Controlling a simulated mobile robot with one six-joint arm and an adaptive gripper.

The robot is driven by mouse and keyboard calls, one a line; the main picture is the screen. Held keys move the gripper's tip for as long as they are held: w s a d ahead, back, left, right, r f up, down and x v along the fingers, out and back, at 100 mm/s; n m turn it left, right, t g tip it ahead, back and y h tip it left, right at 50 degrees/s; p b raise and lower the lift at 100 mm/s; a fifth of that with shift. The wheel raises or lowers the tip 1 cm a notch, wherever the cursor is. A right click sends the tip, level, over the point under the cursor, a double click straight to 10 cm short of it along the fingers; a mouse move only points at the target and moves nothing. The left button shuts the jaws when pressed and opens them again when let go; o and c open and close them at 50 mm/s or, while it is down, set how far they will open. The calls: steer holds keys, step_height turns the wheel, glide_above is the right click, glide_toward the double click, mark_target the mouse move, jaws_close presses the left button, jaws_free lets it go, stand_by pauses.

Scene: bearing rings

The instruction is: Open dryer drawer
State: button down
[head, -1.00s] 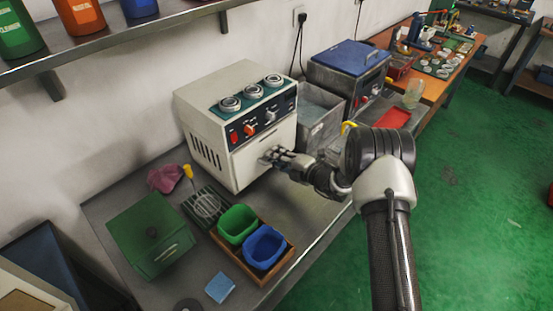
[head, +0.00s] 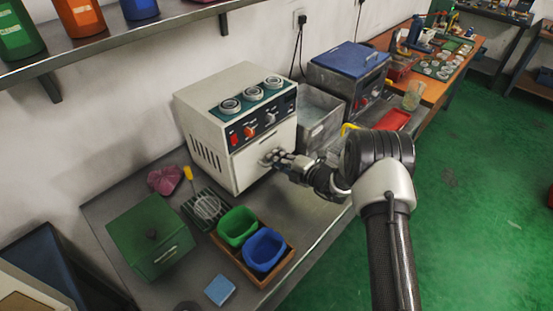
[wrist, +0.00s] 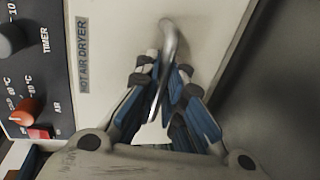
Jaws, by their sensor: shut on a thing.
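The dryer (head: 215,120) is a cream box on the metal bench, with knobs and switches on a dark panel and a plain drawer front (head: 255,153) below it. In the wrist view the drawer front (wrist: 215,30) carries a "HOT AIR DRYER" label and a curved metal handle (wrist: 168,38). My gripper (wrist: 165,75) is shut on the handle, with a finger on each side of it. In the head view my gripper (head: 275,157) is at the drawer front and hides most of the handle. The drawer front looks flush with the body.
A grey open tank (head: 318,118) and a blue-lidded machine (head: 350,62) stand right of the dryer. In front are a wooden tray (head: 287,268) with a green bin (head: 237,224) and a blue bin (head: 264,248). A green box (head: 150,235) stands at left.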

steer(key=f+p+v, duration=0.2)
steer(key=v, duration=0.7)
steer(key=f+p+v, duration=0.2)
steer(key=v, duration=0.8)
steer(key=shift+s+d+p, duration=0.2)
steer(key=shift+d+p, duration=0.1)
steer(key=shift+d, duration=0.05)
steer(key=c, duration=2)
jaws_free()
steer(key=shift+o, duration=0.2)
steer(key=v, duration=1.2)
